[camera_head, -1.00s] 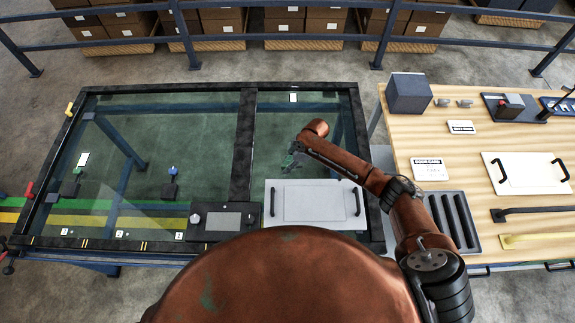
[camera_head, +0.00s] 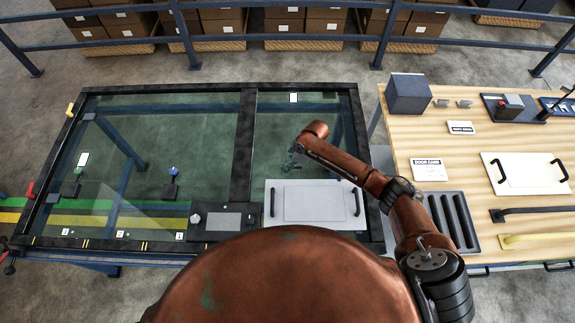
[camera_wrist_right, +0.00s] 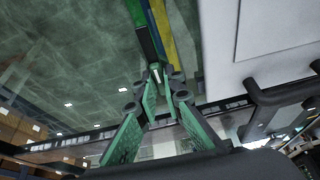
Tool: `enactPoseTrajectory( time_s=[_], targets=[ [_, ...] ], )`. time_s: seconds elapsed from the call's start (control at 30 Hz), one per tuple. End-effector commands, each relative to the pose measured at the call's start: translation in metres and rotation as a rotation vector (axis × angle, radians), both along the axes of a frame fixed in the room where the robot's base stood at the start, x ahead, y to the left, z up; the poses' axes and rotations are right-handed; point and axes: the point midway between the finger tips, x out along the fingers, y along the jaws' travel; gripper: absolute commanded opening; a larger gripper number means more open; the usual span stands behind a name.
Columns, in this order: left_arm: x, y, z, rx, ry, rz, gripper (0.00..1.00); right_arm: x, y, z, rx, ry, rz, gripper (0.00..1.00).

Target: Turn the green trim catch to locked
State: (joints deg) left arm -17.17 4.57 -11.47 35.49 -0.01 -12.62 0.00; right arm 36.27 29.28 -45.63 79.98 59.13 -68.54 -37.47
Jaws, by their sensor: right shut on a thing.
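My right gripper (camera_head: 291,160) is over the right glass pane (camera_head: 280,120), just behind the white panel (camera_head: 315,186). In the wrist view its green-padded fingers (camera_wrist_right: 156,76) meet on a small dark thing with a pale tip; I cannot tell what it is. A small green-topped fitting (camera_head: 77,171) stands at the left of the left pane, and a blue-topped one (camera_head: 174,170) stands to its right. I cannot tell whether the green-topped one is the trim catch, or which way any catch is turned. My left gripper is not in view.
A grey control box (camera_head: 222,221) sits beside the white panel, which has two black handles. The wooden bench (camera_head: 460,190) at right holds a white panel, cards, bars and a dark box (camera_head: 408,94). A blue rail (camera_head: 290,40) runs behind.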

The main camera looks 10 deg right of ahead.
Motion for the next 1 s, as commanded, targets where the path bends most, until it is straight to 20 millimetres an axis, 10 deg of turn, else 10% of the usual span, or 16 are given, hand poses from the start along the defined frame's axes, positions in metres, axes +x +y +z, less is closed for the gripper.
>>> enactPoseTrajectory(
  time_s=[1.0],
  targets=[
    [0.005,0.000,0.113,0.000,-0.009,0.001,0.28,-0.003,0.004,0.003,0.002,0.003,-0.862,0.00]
  ],
)
